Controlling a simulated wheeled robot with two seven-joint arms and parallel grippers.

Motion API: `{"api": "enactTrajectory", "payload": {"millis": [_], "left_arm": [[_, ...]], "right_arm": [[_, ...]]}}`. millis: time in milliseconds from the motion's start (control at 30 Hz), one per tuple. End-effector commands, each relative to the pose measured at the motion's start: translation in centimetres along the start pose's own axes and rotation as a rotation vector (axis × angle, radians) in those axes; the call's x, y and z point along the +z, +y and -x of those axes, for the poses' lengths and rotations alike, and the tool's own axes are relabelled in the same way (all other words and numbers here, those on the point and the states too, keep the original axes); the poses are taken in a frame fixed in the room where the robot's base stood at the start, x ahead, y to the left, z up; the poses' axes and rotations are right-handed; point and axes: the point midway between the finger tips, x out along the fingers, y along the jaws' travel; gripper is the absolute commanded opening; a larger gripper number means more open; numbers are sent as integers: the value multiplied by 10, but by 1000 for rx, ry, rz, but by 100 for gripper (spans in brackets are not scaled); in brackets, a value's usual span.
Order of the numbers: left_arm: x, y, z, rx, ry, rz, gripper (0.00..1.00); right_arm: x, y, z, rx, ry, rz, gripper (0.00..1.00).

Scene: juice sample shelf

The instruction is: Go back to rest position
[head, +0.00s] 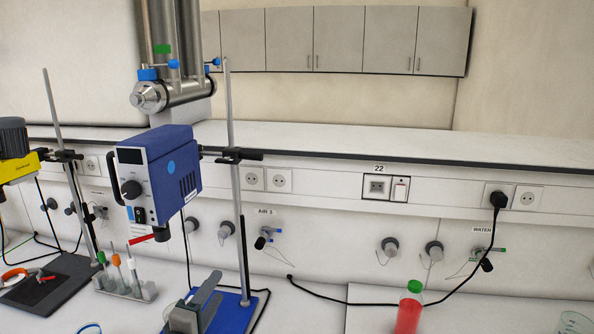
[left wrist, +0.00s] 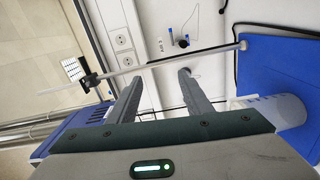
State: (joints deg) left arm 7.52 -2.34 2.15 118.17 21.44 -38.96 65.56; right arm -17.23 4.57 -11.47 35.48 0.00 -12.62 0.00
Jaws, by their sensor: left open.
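My left gripper (head: 200,297) shows at the bottom of the head view, low in front of the blue stand base. In the left wrist view its two grey fingers (left wrist: 157,84) are spread apart with nothing between them. A bottle of red juice with a green cap (head: 409,312) stands on the bench to the right, well apart from the gripper. My right gripper is in neither view.
A blue stirrer (head: 172,178) hangs on a stand whose blue base (head: 238,312) is close to my left gripper. A pale cylindrical vessel (left wrist: 274,111) is at that base. A tube rack (head: 125,288) stands left; a glass beaker (head: 575,323) is far right.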

Motion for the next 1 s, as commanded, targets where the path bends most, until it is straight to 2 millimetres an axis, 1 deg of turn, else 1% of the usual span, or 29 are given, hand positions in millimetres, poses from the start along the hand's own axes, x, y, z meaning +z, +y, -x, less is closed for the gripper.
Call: {"api": "enactTrajectory", "payload": {"millis": [33,267,367,533,667,767,800,867,900,967,1000], "left_arm": [[2,-6,4,-16,-4,-16,46],[9,-32,19,-89,-24,-110,46],[14,-48,30,-133,-41,-167,46],[25,-83,57,-236,-85,-297,46],[34,-117,88,-338,-140,-429,46],[44,-152,125,-445,-213,-564,46],[47,-166,144,-494,-250,-629,46],[53,-188,175,-568,-317,-727,46],[57,-201,196,-615,-365,-789,46],[61,-218,228,-680,-440,-878,46],[63,-227,247,-717,-486,-927,46]], "right_arm": [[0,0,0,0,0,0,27],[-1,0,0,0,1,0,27],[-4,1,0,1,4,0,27],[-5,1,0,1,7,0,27],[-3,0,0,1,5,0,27],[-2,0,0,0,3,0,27],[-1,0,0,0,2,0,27],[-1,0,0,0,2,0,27],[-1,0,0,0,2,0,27],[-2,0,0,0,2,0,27],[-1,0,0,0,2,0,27]]}}
